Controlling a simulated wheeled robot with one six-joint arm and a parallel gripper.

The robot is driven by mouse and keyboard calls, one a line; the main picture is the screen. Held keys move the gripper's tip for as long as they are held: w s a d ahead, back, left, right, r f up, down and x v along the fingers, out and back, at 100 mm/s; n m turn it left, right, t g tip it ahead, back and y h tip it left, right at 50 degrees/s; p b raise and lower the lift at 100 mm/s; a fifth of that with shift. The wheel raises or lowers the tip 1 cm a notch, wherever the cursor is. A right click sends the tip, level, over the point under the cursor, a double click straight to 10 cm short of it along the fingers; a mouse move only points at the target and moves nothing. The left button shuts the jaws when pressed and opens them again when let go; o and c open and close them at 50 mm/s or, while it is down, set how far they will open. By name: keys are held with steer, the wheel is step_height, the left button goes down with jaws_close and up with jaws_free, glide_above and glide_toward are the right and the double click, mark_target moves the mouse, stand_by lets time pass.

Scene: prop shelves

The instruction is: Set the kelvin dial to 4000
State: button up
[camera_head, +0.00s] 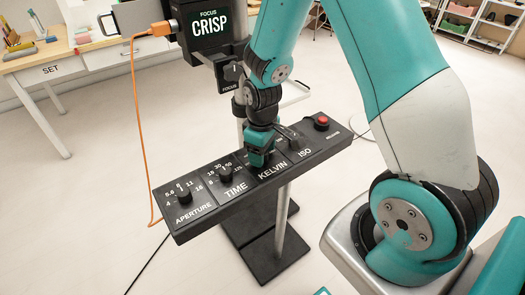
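A black control panel (172,226) on a stand carries dials labelled APERTURE, TIME, KELVIN and ISO. My gripper (257,160) points down at the KELVIN section, right above its white label. The kelvin dial and its number marks are hidden behind my gripper, so its setting cannot be read.
The aperture dial (184,196) and time dial (225,176) stand left of my gripper. A red button (321,121) is at the panel's right end. A screen reading FOCUS CRISP (208,24) rises behind. An orange cable (141,130) hangs at left. A desk labelled SET (50,71) stands back left.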

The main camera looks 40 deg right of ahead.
step_height(320, 180, up, 17)
steer(key=shift+r, duration=0.2)
stand_by(0.5)
stand_by(0.3)
